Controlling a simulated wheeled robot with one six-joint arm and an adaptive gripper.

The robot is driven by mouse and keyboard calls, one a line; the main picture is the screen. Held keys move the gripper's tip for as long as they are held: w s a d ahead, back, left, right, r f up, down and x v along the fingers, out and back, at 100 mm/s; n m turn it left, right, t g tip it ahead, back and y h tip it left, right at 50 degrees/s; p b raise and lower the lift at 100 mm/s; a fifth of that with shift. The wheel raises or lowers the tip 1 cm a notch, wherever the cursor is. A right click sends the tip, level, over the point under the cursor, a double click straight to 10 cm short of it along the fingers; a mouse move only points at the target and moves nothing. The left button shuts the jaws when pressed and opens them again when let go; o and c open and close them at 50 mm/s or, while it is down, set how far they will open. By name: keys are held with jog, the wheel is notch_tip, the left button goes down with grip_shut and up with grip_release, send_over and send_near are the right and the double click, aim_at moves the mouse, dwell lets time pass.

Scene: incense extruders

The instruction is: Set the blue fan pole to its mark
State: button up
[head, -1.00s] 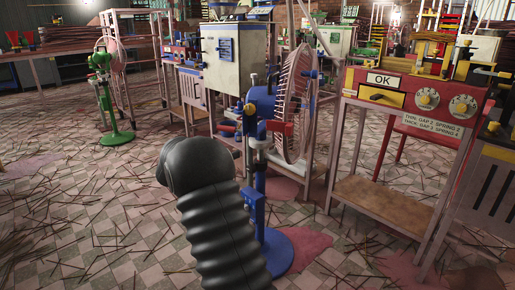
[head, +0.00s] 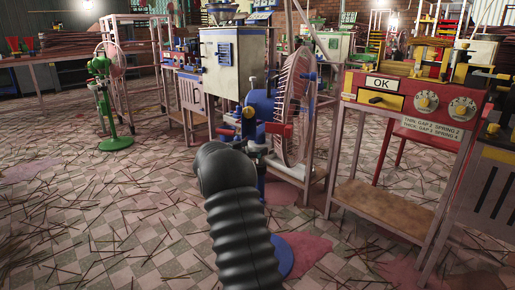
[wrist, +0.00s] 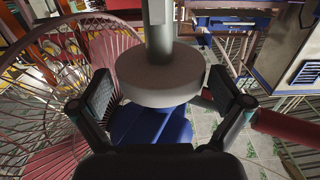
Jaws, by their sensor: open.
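The blue fan (head: 259,104) stands upright ahead of me, with its wire cage (head: 295,100) facing right. My arm hides most of its pole; part of the round blue base (head: 284,256) shows on the floor. A red handle (head: 280,130) and a yellow knob (head: 248,112) show near the fan's head. In the wrist view my gripper (wrist: 160,93) is open, its two fingers either side of a pale round disc (wrist: 160,76) on a grey rod. I cannot tell whether they touch it. The blue motor housing shows below. I cannot make out a clear floor mark.
A white cabinet machine (head: 222,62) stands close behind the fan. A red panel reading OK (head: 415,95) sits on a frame at right. A green fan (head: 104,95) stands far left.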

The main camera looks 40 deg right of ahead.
aim_at(258, 130)
jog(key=shift+d, duration=0.55)
jog(key=c, duration=1.4)
notch_tip(258, 130, up, 10)
jog(key=p, duration=0.8)
jog(key=shift+w+f, duration=0.1)
jog(key=shift+f, duration=0.3)
jog(key=o, duration=1.4)
jog(key=shift+f, duration=0.1)
jog(key=shift+a, duration=0.1)
